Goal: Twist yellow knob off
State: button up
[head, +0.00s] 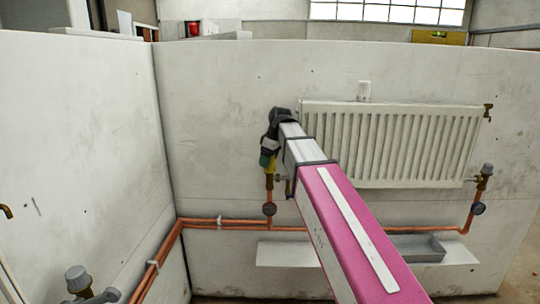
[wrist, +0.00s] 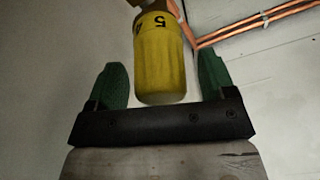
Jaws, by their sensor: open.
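The yellow knob (wrist: 160,68) is in the middle of the wrist view, a ribbed cylinder with dark markings, one of them a "5". In the head view only a small part of the yellow knob (head: 271,163) shows, at the valve left of the radiator. My gripper (wrist: 163,82) is open, with one green finger on each side of the knob and a visible gap on both sides. In the head view my gripper (head: 265,158) is at the knob, partly hidden by my arm's end.
A white radiator (head: 395,145) hangs on the wall right of my arm. Copper pipes (head: 230,223) run below it. A grey-capped valve (head: 487,170) is at its right end. Another grey knob (head: 77,278) is at lower left. A grey tray (head: 415,248) sits on a low ledge.

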jog(key=c, duration=1)
jog(key=shift+f, duration=0.15)
